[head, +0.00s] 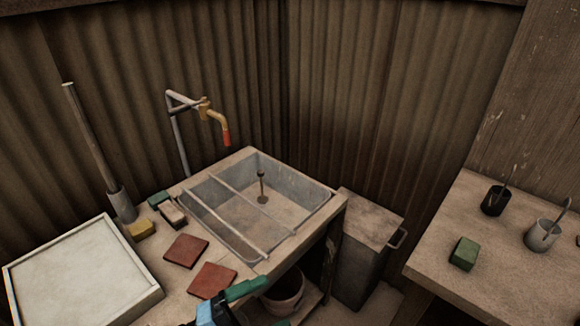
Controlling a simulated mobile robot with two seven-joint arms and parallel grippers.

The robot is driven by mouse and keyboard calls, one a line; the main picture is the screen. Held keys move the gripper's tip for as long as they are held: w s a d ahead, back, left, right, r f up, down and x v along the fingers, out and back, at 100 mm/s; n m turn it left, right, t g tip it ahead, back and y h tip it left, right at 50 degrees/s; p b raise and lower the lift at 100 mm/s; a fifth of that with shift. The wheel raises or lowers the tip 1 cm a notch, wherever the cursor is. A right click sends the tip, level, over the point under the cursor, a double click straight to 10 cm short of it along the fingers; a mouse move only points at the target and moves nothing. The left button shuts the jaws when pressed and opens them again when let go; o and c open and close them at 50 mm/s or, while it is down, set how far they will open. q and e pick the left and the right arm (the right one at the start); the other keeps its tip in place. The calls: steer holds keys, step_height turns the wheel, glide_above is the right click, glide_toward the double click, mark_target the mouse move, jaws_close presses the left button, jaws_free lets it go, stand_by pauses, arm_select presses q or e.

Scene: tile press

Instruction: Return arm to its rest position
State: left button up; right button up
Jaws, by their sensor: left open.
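My left gripper (266,303) is at the bottom edge of the head view, with green fingers and a blue part behind them. It is open, with nothing visible between its fingers. One finger shows well; the other is mostly cut off by the frame's edge. The gripper is just right of the nearer red tile (212,280), by the front edge of the sink bench (262,267). I cannot tell its height above the bench. A second red tile (186,251) lies farther back. My right gripper is not in view.
A metal sink (325,191) with rails stands behind, below a tap (218,120). A white-topped tray (155,291) is at left, near sponges (141,229). A bucket (285,291) sits under the bench. A bin (368,221) separates it from the right table (430,262), which holds a green block (464,253) and cups.

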arm_select(q)
steer(key=s+a+f+n+t+y+p, duration=0.1)
steer(key=a+f+n+t+y, duration=0.4)
steer(key=n, duration=0.4)
steer(key=s+a+f+n+t+y, duration=0.25)
steer(key=a+f+n+y, duration=0.2)
steer(key=n+y, duration=0.35)
steer(key=s+a+f+n+g+y, duration=0.1)
steer(key=s+a+f+n+g, duration=0.1)
steer(key=s+f+n, duration=0.1)
steer(key=s+a+f+n+g+y+p, duration=0.1)
steer(key=s+a+f+n+g, duration=0.1)
steer(key=s+f, duration=0.3)
steer(key=s+a+f+n+g+y, duration=0.2)
steer(key=s+f+n, duration=0.1)
steer(key=s, duration=0.5)
steer(key=shift+s+f+n, duration=0.25)
steer(key=shift+f+n, duration=0.15)
steer(key=shift+f, duration=0.35)
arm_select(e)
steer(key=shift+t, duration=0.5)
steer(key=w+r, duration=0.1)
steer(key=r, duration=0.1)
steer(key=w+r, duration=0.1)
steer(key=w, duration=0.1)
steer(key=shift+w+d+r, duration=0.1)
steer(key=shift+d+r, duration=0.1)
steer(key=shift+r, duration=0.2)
